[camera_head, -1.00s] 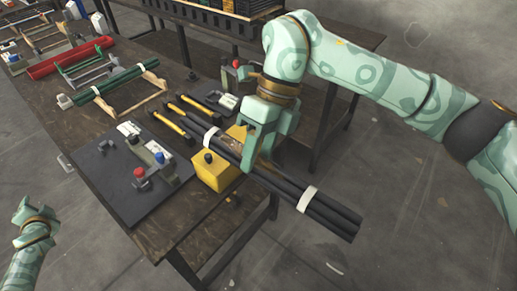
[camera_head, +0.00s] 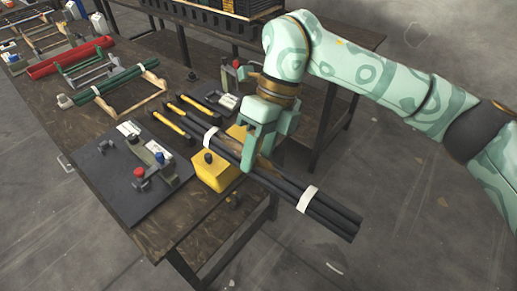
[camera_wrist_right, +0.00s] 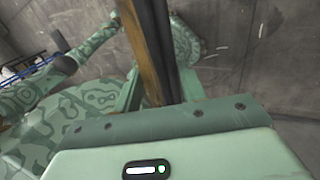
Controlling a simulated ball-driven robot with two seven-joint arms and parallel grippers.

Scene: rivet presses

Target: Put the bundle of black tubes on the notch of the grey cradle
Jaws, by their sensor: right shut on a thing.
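The bundle of black tubes (camera_head: 328,208), tied with white bands, is in my right gripper (camera_head: 262,158). The gripper is shut around the bundle's middle, with the tubes slanting from upper left to lower right. The lower right end hangs out past the bench edge. The right wrist view shows dark tubes (camera_wrist_right: 160,35) between the fingers. A small grey frame (camera_head: 88,74) lies among the racks at the back left; I cannot tell whether it is the grey cradle, and no notch is clear. My left gripper is out of view.
A yellow block (camera_head: 213,173) with a black knob is close beside the bundle. A black plate (camera_head: 112,180) carries a press with red and blue knobs. Yellow-and-black tools (camera_head: 172,122) lie behind. A wooden rack (camera_head: 150,86) holds green tubes; a red trough (camera_head: 70,58) is farther back.

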